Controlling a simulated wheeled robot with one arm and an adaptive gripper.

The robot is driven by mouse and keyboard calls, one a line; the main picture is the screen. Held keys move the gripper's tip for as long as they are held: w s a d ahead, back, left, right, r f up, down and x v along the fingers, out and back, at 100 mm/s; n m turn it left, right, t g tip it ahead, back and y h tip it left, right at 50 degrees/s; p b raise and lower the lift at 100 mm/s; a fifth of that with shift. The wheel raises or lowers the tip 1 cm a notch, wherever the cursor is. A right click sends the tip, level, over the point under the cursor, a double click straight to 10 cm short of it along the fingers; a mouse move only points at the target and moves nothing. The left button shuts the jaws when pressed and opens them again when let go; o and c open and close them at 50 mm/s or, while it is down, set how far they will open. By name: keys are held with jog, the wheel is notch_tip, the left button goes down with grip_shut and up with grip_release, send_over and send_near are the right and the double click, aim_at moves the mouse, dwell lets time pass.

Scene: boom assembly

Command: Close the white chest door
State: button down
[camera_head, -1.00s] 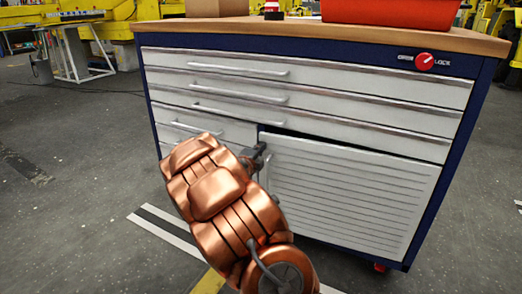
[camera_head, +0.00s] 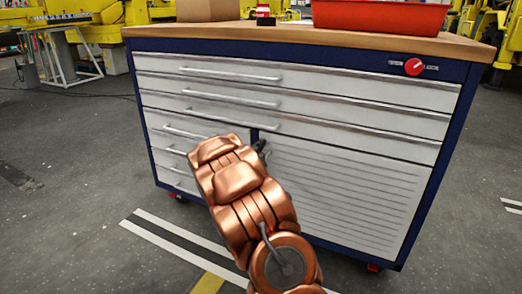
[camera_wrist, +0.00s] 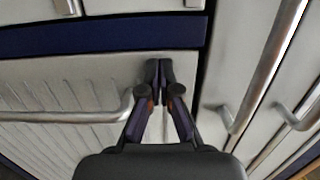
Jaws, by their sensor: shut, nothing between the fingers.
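The white chest door (camera_head: 340,195) is the ribbed panel at the lower right of the blue tool chest, and it looks flush or nearly flush with the front. Its left edge is partly hidden by my copper-coloured arm. In the wrist view the ribbed door (camera_wrist: 60,95) fills the left side, with its bar handle (camera_wrist: 75,114) just left of my gripper. My gripper (camera_wrist: 158,66) is shut and empty at the door's free edge; I cannot tell whether it touches. In the head view my gripper (camera_head: 260,147) shows only partly beyond the arm.
White drawers (camera_head: 290,95) with bar handles span the chest above the door, and more are stacked left of it. A red lock knob (camera_head: 414,67) is at upper right. A red bin (camera_head: 380,15) and a cardboard box (camera_head: 208,10) stand on the wooden top. Floor around is clear.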

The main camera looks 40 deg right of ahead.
jog(key=shift+w+d+r, duration=0.1)
jog(key=shift+d+r, duration=0.05)
jog(key=shift+r, duration=0.5)
jog(key=shift+w+d+r, duration=0.1)
jog(key=shift+r, duration=0.55)
jog(key=shift+w+a+r+h, duration=0.1)
jog(key=shift+h, duration=0.2)
jog(key=shift+d+f, duration=0.2)
jog(key=shift+f, duration=0.1)
jog(key=w+f+p+v, duration=0.1)
jog(key=p+v, duration=0.1)
jog(key=v, duration=1.3)
jog(key=shift+a, duration=0.25)
